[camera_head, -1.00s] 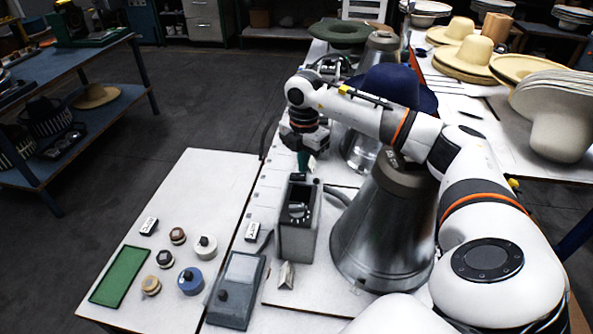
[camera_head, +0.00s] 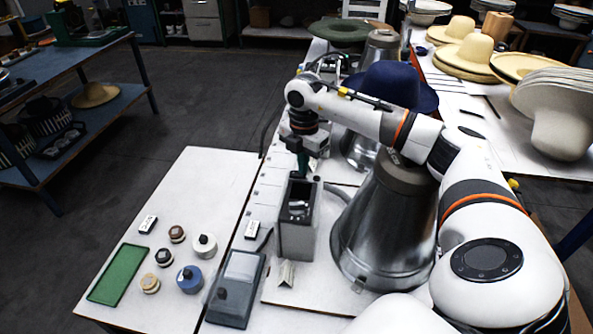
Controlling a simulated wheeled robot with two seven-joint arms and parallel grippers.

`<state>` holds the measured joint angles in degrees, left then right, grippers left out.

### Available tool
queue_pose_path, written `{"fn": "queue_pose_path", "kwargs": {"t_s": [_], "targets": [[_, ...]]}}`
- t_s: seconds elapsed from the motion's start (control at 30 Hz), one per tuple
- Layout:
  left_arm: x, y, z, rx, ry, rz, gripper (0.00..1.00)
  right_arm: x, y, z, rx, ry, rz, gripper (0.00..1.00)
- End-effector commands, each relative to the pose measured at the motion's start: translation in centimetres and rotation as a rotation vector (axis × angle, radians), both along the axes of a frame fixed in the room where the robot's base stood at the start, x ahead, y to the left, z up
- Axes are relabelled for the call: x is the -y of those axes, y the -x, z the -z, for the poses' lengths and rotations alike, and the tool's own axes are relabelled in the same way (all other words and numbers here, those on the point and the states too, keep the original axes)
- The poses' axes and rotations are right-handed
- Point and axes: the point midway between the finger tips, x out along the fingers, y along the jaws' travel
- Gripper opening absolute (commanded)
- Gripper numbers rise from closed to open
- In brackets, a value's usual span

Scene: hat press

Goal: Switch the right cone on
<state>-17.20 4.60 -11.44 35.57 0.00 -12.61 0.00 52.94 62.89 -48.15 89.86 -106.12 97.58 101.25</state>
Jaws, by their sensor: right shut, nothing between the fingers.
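The right cone (camera_head: 384,230) is a large grey metal cone with a brown top, standing on the table beside my right arm. A grey control box (camera_head: 297,235) with a dark top panel and a knob stands to its left. My right gripper (camera_head: 302,176) points down at the back edge of the box's top, shut and empty. I cannot tell if its tips touch the box. My right arm partly hides the second cone (camera_head: 358,150) behind. My left gripper is not in view.
A blue hat (camera_head: 392,84) and a green hat (camera_head: 342,31) sit behind the arm. A grey pedal-like box (camera_head: 236,285), a green tray (camera_head: 118,275) and several small round pots lie at the left front. Pale hats stand at the right.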

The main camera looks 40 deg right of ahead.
Motion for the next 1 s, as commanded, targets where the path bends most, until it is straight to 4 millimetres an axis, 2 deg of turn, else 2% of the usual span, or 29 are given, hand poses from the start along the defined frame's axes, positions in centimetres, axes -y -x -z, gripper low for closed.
{"fn": "queue_pose_path", "kwargs": {"t_s": [0.6,1.0], "targets": [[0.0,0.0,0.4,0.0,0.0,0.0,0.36,-0.1,0.0,0.8,-0.003,-0.002,-0.002,0.0],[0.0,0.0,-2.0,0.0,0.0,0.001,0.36,-0.1,0.0,-2.2,-0.002,-0.001,-0.001,0.0]]}}
